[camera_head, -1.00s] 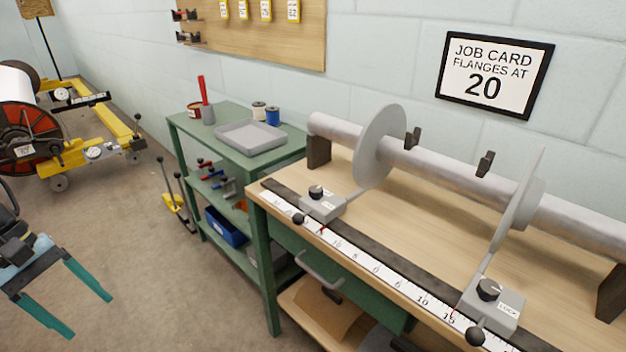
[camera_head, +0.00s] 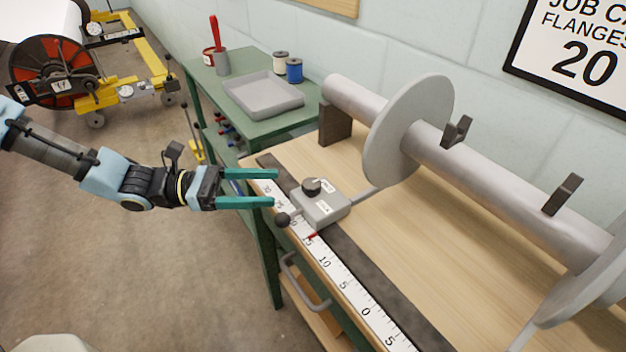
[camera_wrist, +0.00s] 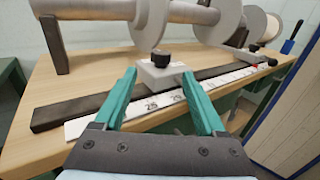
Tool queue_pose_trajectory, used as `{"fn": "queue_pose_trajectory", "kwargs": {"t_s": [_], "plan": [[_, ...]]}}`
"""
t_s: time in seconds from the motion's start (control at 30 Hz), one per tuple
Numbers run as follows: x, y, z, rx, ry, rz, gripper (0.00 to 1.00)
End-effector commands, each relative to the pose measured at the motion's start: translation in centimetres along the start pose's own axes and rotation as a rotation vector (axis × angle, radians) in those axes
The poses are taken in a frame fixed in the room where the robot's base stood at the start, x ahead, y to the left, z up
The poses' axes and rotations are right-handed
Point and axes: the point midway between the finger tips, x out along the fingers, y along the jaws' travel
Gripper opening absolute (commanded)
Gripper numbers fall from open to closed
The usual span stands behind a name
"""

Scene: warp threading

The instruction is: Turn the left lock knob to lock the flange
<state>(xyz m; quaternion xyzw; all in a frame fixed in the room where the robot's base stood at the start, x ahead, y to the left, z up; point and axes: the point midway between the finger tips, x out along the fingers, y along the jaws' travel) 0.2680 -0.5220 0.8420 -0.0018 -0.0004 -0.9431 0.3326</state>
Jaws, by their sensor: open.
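The left lock knob (camera_head: 312,186) is black and sits on top of a grey lock block (camera_head: 326,207). An arm joins the block to the left flange (camera_head: 408,130), a grey disc on the roller. A black ball handle (camera_head: 282,220) sticks out from the block's front. My gripper (camera_head: 275,188) is open and empty, with its teal fingers just left of the block and pointing toward the knob. In the wrist view the knob (camera_wrist: 160,58) shows between and beyond the fingertips, apart from them. The small label writing on the block is too small to read surely.
A numbered ruler (camera_head: 345,289) and dark rail (camera_head: 358,258) run along the bench's front edge. The roller (camera_head: 480,175) lies behind. A green side table (camera_head: 212,88) with a grey tray (camera_head: 262,97) stands beyond. A job card (camera_head: 575,50) shows 20 on the wall.

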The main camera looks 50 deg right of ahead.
Motion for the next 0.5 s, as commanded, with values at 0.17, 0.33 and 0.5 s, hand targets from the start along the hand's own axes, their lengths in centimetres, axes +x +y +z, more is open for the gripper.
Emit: {"fn": "queue_pose_trajectory", "kwargs": {"t_s": [0.17, 0.33, 0.5], "plan": [[3.5, -0.2, 0.2, -0.003, -0.002, -0.006, 0.73], [6.5, -0.2, 0.1, -0.003, 0.0, -0.006, 0.73], [8.4, -0.2, 0.0, -0.001, 0.002, -0.004, 0.73]]}}
